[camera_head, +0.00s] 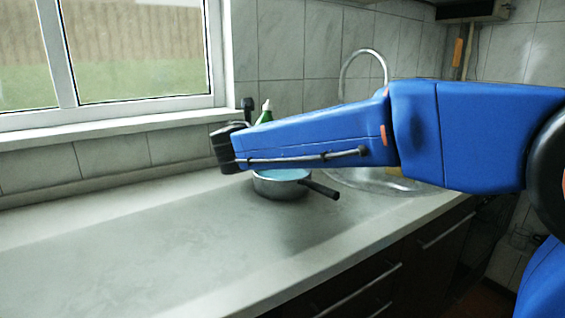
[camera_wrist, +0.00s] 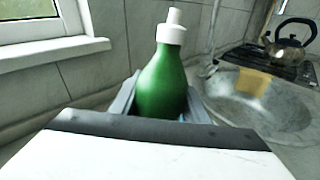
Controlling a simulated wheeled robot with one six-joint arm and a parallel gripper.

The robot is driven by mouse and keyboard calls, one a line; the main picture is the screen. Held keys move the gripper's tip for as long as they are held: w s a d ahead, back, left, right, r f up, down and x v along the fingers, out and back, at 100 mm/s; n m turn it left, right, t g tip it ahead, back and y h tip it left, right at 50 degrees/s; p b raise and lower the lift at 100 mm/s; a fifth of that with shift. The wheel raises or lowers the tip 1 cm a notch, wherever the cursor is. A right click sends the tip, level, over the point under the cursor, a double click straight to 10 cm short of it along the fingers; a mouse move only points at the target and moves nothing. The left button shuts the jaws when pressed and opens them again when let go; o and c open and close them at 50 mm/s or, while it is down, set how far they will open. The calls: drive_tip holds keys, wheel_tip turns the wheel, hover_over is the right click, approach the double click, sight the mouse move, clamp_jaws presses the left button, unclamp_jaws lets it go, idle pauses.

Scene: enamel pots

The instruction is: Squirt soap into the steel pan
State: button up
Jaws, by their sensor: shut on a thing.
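A green soap bottle (camera_wrist: 162,88) with a white pump top stands upright between the fingers of my gripper (camera_wrist: 160,105) in the wrist view. The gripper is shut on it. In the head view only the bottle's top (camera_head: 266,112) shows above my blue arm; the rest is hidden behind it. The steel pan (camera_head: 280,188) sits on the counter below my forearm, with its dark handle pointing right. Its inside looks pale blue. My arm hides part of its rim, and the wrist view does not clearly show the pan.
The grey counter (camera_head: 130,240) is clear at the left and front. A round steel sink (camera_wrist: 262,100) with a curved tap (camera_head: 362,55) lies to the right. A yellow sponge (camera_wrist: 254,80) is at the sink, and a kettle (camera_wrist: 291,42) stands on a hob beyond.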

drive_tip(key=shift+s+a+f+m+g+y, duration=0.1)
drive_tip(key=shift+a+f+m+g+y, duration=0.05)
drive_tip(key=shift+f+m+g+y, duration=0.55)
drive_tip(key=shift+s+a+f+m+g+y, duration=0.15)
drive_tip(key=shift+f+m+g+y, duration=0.2)
drive_tip(key=shift+f+m+g, duration=0.5)
drive_tip(key=shift+s+a+f+m+g+y, duration=0.15)
drive_tip(key=shift+f+m+g+y, duration=0.45)
drive_tip(key=shift+g, duration=0.35)
drive_tip(key=shift+s+a+f+m+p, duration=0.1)
drive_tip(key=shift+a+f+m+p, duration=0.15)
drive_tip(key=shift+f+p, duration=0.25)
drive_tip(key=shift+s+a+f+m+g+y+p, duration=0.3)
drive_tip(key=shift+a+f+g+y+p, duration=0.1)
drive_tip(key=shift+f+g+y+p, duration=0.3)
idle(2.1)
drive_tip(key=shift+s+a+r+m+g+y+p, duration=0.2)
drive_tip(key=shift+a+r+m+g+y+p, duration=0.15)
drive_tip(key=shift+r+p, duration=0.2)
idle(1.6)
